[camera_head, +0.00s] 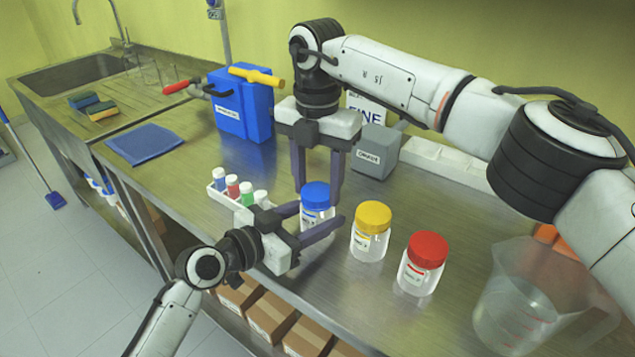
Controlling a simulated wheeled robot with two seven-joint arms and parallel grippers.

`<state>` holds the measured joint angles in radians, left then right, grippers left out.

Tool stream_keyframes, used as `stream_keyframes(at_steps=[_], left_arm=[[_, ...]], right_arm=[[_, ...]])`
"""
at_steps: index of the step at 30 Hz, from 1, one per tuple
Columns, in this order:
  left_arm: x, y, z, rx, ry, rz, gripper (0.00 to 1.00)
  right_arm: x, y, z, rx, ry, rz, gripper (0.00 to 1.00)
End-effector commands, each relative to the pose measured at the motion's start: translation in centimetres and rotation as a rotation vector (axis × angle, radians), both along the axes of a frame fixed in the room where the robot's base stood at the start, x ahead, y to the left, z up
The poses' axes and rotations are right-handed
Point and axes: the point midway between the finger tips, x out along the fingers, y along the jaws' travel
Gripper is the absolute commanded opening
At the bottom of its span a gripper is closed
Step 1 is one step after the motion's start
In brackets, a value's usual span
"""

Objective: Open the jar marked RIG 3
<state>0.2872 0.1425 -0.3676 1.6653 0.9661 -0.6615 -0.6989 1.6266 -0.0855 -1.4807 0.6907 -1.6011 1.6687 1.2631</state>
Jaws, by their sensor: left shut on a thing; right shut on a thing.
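A clear jar with a blue lid (316,192) stands upright on the steel bench. My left gripper (319,219) comes from the front left and is shut on the jar's body. My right gripper (318,187) points down from above and is shut on the blue lid, which still sits on the jar. The jar's label is partly behind a left finger and cannot be read. A yellow-lidded jar (371,228) and a red-lidded jar (422,264) stand to its right, both closed; their labels are too small to read.
A rack of small capped vials (217,203) stands just left of the jar. A clear beaker (515,310) is at the front right. A blue box (240,105), a grey box (375,155) and a blue cloth (145,144) lie behind. The bench's front edge is close.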

Motion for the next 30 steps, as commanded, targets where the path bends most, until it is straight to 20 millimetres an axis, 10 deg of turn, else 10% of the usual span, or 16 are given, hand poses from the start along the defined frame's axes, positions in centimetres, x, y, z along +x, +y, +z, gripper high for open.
stream_keyframes(at_steps=[30], left_arm=[[-0.04, -0.03, -0.09, 0.001, 0.002, -0.001, 0.00]], right_arm=[[-0.07, 0.06, 0.20, 0.000, -0.001, 2.319, 0.18]])
